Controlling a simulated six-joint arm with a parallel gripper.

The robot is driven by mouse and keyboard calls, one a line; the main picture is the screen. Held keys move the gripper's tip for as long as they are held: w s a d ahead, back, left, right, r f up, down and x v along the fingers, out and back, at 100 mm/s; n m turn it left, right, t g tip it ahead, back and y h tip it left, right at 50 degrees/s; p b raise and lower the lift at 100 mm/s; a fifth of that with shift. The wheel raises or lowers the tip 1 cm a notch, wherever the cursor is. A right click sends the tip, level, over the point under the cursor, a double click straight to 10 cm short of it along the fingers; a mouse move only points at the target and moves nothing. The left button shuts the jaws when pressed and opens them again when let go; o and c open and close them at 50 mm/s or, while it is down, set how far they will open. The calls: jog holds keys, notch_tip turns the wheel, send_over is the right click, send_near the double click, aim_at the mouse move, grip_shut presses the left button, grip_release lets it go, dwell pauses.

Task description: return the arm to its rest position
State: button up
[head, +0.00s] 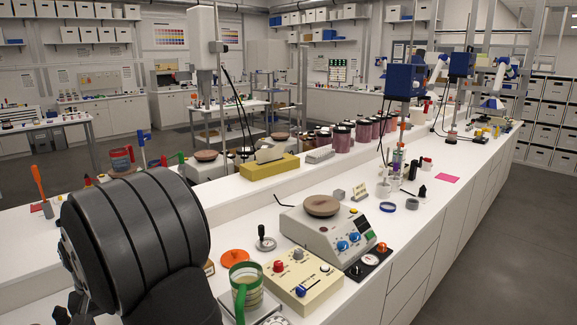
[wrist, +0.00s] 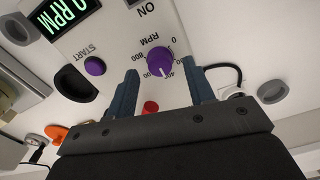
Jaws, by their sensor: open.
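In the wrist view my gripper (wrist: 160,70) is open, with two blue-grey fingers apart and nothing held between them. The fingers point at a white control panel (wrist: 115,30) that carries a purple RPM knob (wrist: 161,62). The knob shows between the fingertips; I cannot tell how far it is from them. In the head view, a large dark ribbed part of my arm fills the lower left, and my fingers do not show there.
The panel also has a green RPM display (wrist: 68,14) and a purple START button (wrist: 95,66).

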notch_tip(320, 180, up, 15)
notch_tip(320, 180, down, 17)
jog(key=shift+r+n, duration=0.15)
jog(key=shift+n, duration=0.65)
jog(key=n, duration=1)
jog(key=shift+n, duration=2.3)
jog(key=shift+o, duration=0.2)
